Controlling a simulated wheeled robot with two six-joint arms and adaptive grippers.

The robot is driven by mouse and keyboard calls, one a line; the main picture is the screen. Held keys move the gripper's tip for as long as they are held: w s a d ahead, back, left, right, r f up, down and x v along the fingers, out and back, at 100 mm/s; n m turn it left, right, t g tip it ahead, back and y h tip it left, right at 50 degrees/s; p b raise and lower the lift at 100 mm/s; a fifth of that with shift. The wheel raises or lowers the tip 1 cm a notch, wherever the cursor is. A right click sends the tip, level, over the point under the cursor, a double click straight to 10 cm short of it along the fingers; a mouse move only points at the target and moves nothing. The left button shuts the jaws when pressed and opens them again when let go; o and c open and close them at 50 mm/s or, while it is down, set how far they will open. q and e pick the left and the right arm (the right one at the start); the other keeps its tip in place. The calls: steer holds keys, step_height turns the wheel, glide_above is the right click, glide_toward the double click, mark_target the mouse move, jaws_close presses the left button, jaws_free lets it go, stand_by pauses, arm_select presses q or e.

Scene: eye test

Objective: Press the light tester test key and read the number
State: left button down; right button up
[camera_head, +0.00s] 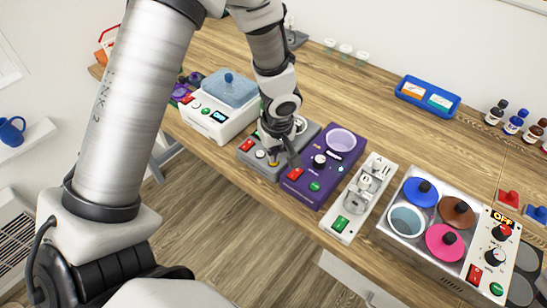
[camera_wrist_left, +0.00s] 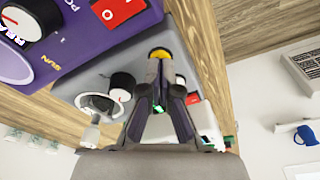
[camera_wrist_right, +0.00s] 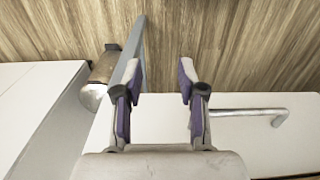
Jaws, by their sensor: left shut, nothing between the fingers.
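A grey box (camera_head: 252,160) stands on the bench under my left gripper, and I take it for the light tester. It also shows in the left wrist view (camera_wrist_left: 100,68). It carries a red switch (camera_head: 247,145), a white-and-black knob (camera_wrist_left: 122,85) and a round yellow key (camera_wrist_left: 160,53). My left gripper (camera_head: 273,153) is shut and empty, its fingertips right at the yellow key. I cannot tell whether the key is pressed down. No number can be read on the grey box; the gripper hides part of it. My right gripper (camera_wrist_right: 161,75) is open and empty, away from the boxes.
A purple device (camera_head: 327,168) stands close right of the grey box, and a white box with a blue-grey lid (camera_head: 230,88) close left. Further right are a white switch strip (camera_head: 345,205) and a plate with coloured lids (camera_head: 400,252). A blue tray (camera_head: 427,112) lies behind.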

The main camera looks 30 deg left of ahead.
arm_select(q)
steer(key=shift+f+b, duration=0.4)
steer(key=shift+b, duration=0.05)
steer(key=shift+r, duration=0.15)
step_height(320, 180, up, 8)
steer(key=p, duration=0.6)
stand_by(0.6)
